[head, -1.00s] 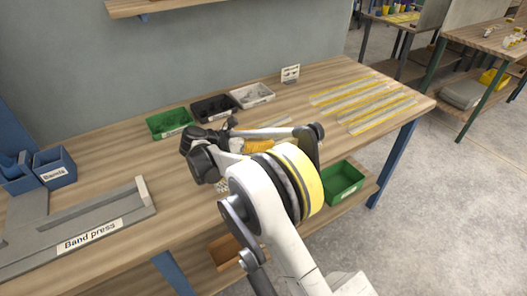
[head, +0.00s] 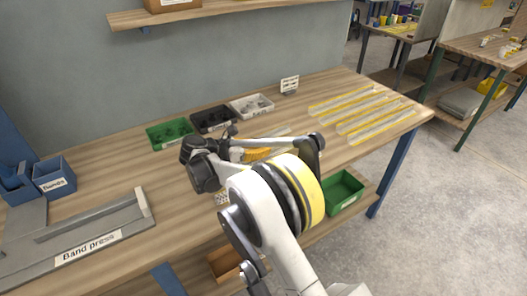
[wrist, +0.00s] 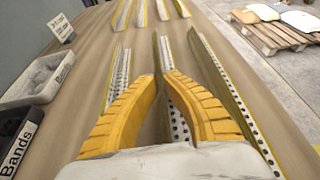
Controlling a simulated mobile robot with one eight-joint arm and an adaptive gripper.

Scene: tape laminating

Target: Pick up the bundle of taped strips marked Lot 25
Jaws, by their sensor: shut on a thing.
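My gripper (wrist: 162,82) has its yellow fingers closed on a grey perforated metal strip piece (wrist: 164,55) that runs lengthwise between them, low over the bench. My gripper also shows in the head view (head: 262,154), partly hidden by my arm. Similar perforated strips with yellow edges stand apart on its left (wrist: 120,78) and right (wrist: 220,85) in the wrist view. Several long strips with yellow tape (head: 362,112) lie side by side at the bench's right end. No Lot 25 marking is readable in either view.
Green (head: 170,134), black (head: 214,118) and white (head: 252,105) bins stand along the bench's back, beside a small sign (head: 289,85). A Band press (head: 90,240) and blue bins (head: 54,178) are at left. A green bin (head: 343,190) sits below the bench.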

